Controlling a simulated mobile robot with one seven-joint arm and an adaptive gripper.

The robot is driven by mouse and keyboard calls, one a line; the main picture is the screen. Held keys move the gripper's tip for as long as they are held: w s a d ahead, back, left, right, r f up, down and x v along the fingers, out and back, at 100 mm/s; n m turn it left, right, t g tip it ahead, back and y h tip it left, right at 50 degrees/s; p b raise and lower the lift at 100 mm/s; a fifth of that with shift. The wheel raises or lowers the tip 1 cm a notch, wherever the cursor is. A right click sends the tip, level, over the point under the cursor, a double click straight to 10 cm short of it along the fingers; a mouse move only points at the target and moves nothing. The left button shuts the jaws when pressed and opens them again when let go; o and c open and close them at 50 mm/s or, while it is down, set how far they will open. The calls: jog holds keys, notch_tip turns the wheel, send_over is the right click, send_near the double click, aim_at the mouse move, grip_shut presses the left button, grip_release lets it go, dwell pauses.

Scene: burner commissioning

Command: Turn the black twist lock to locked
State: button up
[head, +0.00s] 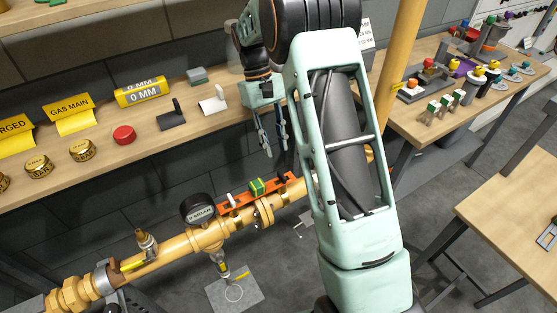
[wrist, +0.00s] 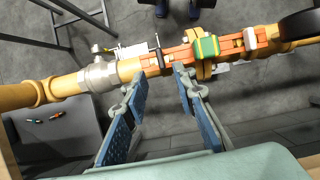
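The black twist lock (head: 282,180) is a small dark upright piece near the right end of an orange bar (head: 294,184) on the yellow pipe. In the wrist view the twist lock (wrist: 159,51) shows just beyond my fingertips, roughly in line with the gap between them. My gripper (head: 273,152) is open and empty, above the pipe. In the wrist view its two blue-padded fingers (wrist: 160,74) stand apart, with no visible contact with the lock. A green and yellow block (head: 257,187) sits mid-bar, with a white twist piece (head: 231,200) at the other end.
A round gauge (head: 198,208) and a brass fitting (head: 146,241) stand up from the pipe (head: 176,248). A wooden bench (head: 95,160) behind holds brass caps, a red knob (head: 124,134) and yellow signs. A yellow post (head: 398,60) rises right of my arm.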

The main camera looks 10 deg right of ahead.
jog(key=shift+v, duration=1.8)
jog(key=shift+r, duration=0.1)
